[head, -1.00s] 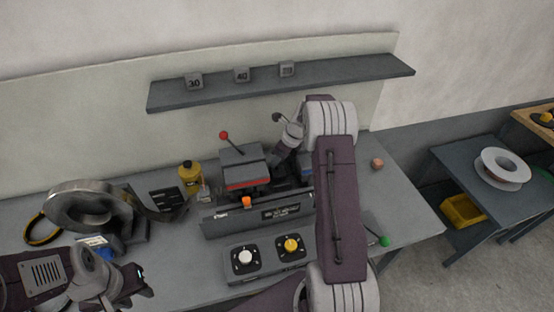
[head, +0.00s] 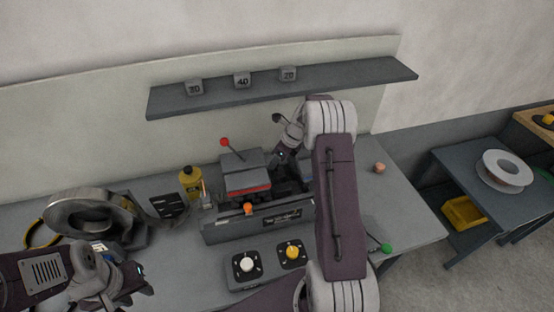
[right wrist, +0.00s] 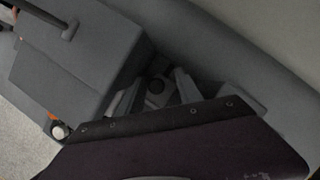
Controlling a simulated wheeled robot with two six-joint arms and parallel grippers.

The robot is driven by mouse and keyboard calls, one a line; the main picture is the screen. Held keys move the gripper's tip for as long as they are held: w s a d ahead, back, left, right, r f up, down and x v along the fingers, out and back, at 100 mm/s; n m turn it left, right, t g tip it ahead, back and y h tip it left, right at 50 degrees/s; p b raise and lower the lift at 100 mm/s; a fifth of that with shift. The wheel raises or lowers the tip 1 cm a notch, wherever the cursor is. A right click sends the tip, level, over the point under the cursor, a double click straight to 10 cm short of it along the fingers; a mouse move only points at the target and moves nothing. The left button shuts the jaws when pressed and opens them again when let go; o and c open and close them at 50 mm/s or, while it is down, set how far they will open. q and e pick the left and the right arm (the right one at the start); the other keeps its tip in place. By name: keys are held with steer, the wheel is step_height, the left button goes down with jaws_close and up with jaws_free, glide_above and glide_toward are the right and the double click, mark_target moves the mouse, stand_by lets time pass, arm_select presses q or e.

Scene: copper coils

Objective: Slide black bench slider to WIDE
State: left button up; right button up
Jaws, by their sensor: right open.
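A dark round knob (right wrist: 155,86), which may be the black bench slider, shows in the right wrist view between the grey fingers of my right gripper (right wrist: 157,95). The fingers are apart; I cannot tell whether they touch it. In the head view my right gripper (head: 284,154) points down behind the grey bench machine (head: 246,173), right of its block. I cannot make out the slider or any WIDE mark there; my right arm covers part of the bench. My left gripper (head: 140,283) is low at the left, away from the machine; its jaw opening is unclear.
The machine has a red-tipped lever (head: 225,142) and an orange knob (head: 248,208). A knob panel (head: 268,259) stands in front. A yellow bottle (head: 190,180) and a metal coil (head: 85,212) are left. A shelf (head: 350,78) with numbered cubes is above.

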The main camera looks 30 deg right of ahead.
steer(key=b+v, duration=0.1)
steer(key=v, duration=0.8)
